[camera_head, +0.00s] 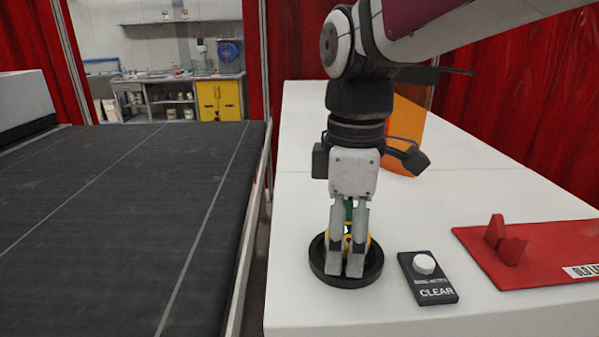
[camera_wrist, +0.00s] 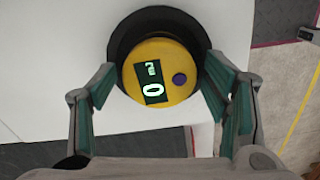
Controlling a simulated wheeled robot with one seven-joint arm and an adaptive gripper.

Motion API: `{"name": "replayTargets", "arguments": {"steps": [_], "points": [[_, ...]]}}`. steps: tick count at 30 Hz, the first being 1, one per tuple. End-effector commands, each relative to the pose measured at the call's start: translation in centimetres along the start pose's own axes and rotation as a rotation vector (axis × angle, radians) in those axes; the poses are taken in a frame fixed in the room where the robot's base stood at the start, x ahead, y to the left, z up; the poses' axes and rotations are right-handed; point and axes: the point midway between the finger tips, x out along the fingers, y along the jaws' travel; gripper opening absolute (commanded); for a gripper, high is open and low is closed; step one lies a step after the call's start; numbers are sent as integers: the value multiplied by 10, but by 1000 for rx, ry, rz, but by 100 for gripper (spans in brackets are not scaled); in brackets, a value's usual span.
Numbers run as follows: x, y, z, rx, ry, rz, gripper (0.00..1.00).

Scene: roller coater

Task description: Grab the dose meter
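The dose meter (camera_wrist: 176,88) is a round yellow device with a dark display and a purple button. It sits in a round black holder (camera_head: 318,270) on the white table. In the head view only slivers of yellow show behind my fingers. My gripper (camera_head: 347,268) points down over it. In the wrist view my gripper (camera_wrist: 162,105) has its two fingers spread, one on each side of the meter. The left finger stands clear of the yellow body; the right finger is close to its edge, and I cannot tell whether it touches.
A black block with a white button marked CLEAR (camera_head: 430,278) is right of the holder. A red tray (camera_head: 530,245) lies farther right. An orange translucent panel (camera_head: 407,125) stands behind my gripper. A dark conveyor (camera_head: 120,215) runs at left, past a gap.

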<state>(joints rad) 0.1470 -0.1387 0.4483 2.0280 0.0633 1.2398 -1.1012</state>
Motion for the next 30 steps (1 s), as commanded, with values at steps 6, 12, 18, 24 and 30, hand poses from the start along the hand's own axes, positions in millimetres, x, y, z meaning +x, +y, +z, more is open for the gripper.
{"name": "replayTargets", "arguments": {"steps": [6,12,18,24,30], "points": [[0,0,0,0,0,0,15],[0,0,0,0,0,0,15],[-6,1,-1,0,1,3,15],[-25,1,-1,0,2,4,15],[-39,-24,3,-1,0,4,15]]}}
